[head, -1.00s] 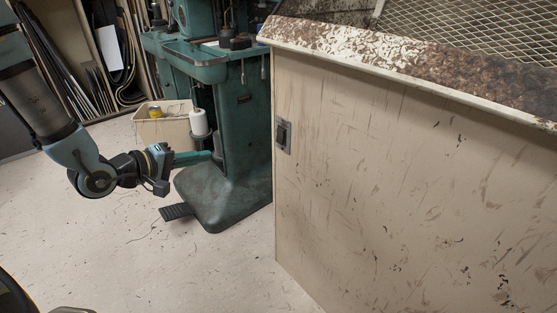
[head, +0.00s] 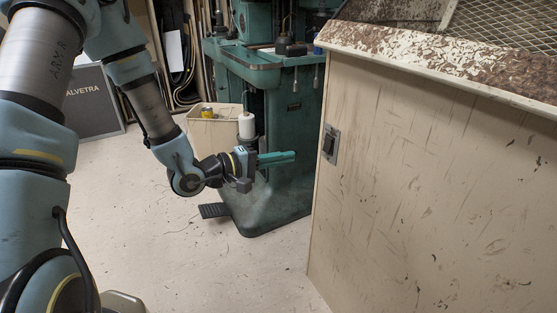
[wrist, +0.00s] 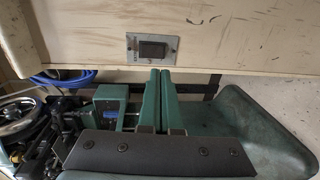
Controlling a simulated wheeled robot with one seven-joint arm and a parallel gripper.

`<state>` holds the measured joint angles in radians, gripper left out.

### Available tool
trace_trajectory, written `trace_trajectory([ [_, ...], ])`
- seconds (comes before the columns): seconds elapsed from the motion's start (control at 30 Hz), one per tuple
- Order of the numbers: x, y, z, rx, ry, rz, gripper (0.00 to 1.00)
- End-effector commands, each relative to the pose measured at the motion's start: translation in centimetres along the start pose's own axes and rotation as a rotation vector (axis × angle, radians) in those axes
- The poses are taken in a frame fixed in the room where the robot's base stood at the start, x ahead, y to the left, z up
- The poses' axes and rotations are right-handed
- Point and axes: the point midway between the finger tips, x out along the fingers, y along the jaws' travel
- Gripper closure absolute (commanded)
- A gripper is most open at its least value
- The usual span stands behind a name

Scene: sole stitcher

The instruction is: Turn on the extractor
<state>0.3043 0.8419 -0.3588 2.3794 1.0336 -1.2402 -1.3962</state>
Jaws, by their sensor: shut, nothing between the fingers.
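The extractor is a scuffed beige cabinet (head: 420,190) with a stained top edge, filling the right of the head view. Its dark rocker switch (head: 330,143) sits in a metal plate near the cabinet's left edge. The switch also shows in the wrist view (wrist: 152,49), just beyond the fingertips. I cannot tell which way the rocker is tipped. My gripper (head: 293,155) is shut and empty, its green fingers pointing right toward the switch plate in the head view. In the wrist view the closed fingers (wrist: 159,72) point up, seemingly a small gap short of the plate.
A green machine (head: 280,190) stands behind my gripper, with a foot pedal (head: 214,210) on the floor. A beige bin (head: 212,130) and a white thread cone (head: 246,125) are beside it. Metal mesh (head: 500,30) covers the cabinet's top. Floor in front is clear.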

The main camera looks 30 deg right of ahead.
Motion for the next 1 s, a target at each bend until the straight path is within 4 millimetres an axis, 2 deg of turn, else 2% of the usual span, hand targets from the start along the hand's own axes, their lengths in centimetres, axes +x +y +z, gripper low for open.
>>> trace_trajectory([
  [0.03,1.2,-0.1,0.2,0.002,-0.006,0.002,1.00],
  [0.2,4.7,-0.1,0.1,0.002,-0.004,0.001,1.00],
  [0.43,8.2,0.0,0.1,0.002,-0.001,0.001,1.00],
  [0.63,9.5,0.0,0.0,0.001,0.000,0.002,1.00],
  [1.0,9.6,0.0,0.0,0.000,0.001,0.005,1.00],
])
